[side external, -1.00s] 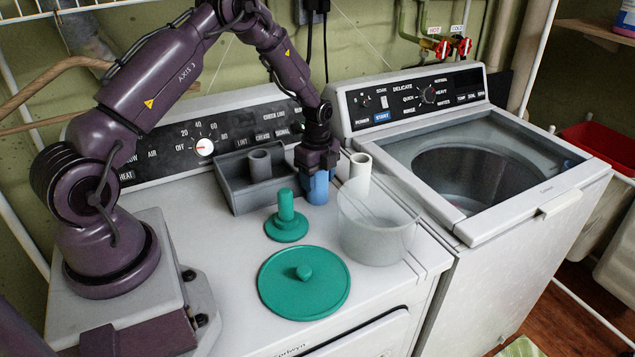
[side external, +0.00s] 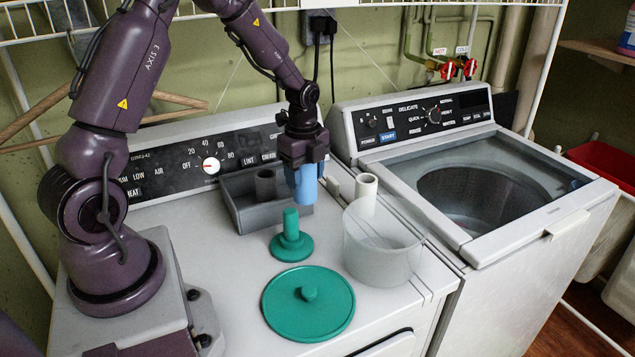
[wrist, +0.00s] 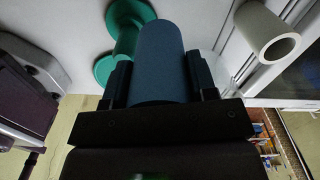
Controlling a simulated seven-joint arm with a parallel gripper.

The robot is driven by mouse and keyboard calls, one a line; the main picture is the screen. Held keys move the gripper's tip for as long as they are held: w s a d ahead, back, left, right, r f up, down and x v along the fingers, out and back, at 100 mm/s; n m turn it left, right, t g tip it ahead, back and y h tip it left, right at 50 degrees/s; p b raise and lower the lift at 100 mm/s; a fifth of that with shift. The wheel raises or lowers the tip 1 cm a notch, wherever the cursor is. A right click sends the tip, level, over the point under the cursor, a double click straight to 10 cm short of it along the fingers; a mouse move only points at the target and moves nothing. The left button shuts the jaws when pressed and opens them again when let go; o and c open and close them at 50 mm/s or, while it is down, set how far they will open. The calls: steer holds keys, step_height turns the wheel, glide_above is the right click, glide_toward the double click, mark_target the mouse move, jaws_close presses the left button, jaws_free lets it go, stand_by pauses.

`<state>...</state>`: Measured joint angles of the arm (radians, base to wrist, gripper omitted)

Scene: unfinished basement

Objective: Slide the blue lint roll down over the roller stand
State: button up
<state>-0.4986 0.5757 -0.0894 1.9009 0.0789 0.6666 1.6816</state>
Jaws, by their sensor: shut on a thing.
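The blue lint roll (side external: 304,184) is upright in my gripper (side external: 303,168), held above the dryer top. It also shows in the wrist view (wrist: 160,62) between the two dark fingers. My gripper is shut on its upper part. The green roller stand (side external: 291,238), a round base with an upright post, stands on the dryer top. In the side view it is just below and slightly left of the roll, apart from it. In the wrist view the stand (wrist: 127,42) is partly hidden behind the roll.
A green round lid (side external: 308,312) lies in front of the stand. A clear tub (side external: 382,250) stands to the right, with a white roll (side external: 366,188) behind it. A grey tray (side external: 250,212) holding a grey roll (side external: 265,183) is behind left. The washer (side external: 540,215) is at the right.

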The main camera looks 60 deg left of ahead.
mark_target(290, 211)
steer(key=s+d+r, duration=0.3)
steer(key=s+r, duration=0.2)
steer(key=s, duration=0.2)
steer(key=shift+r, duration=0.15)
stand_by(0.3)
steer(key=shift+w+d+n, duration=0.1)
steer(key=shift+w+n, duration=0.3)
steer(key=shift+w, duration=0.7)
steer(key=shift+f, duration=5.75)
